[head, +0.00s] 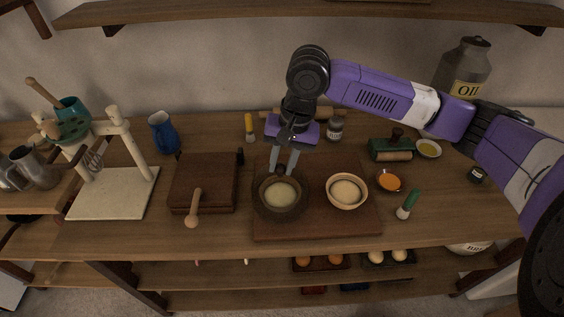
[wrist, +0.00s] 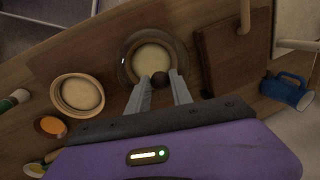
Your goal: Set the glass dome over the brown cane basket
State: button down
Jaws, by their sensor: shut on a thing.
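My gripper (head: 284,168) points down over the wooden board and is shut on the dark round knob of the glass dome (wrist: 160,79). The clear dome is hard to see; a faint highlight marks its edge in the wrist view. It surrounds or hangs just above the brown cane basket (head: 281,214), which holds a pale round of dough. I cannot tell whether the dome's rim touches the board. The basket also shows in the wrist view (wrist: 131,62), just beyond my fingertips.
A lighter basket (head: 347,206) with dough stands close to the right on the same board (head: 316,228). A dark wooden box (head: 203,180) and a wooden-handled tool are to the left. An orange bowl (head: 390,181) and a green-handled tool (head: 407,204) are to the right.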

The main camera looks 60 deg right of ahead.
jog(key=shift+f, duration=0.15)
jog(key=c, duration=1.1)
grip_release()
jog(key=shift+o, duration=0.2)
notch_tip(320, 180, up, 8)
jog(key=s, duration=0.1)
jog(key=shift+s+d+f, duration=0.15)
jog(key=shift+s+d, duration=0.05)
jog(key=shift+d, duration=0.15)
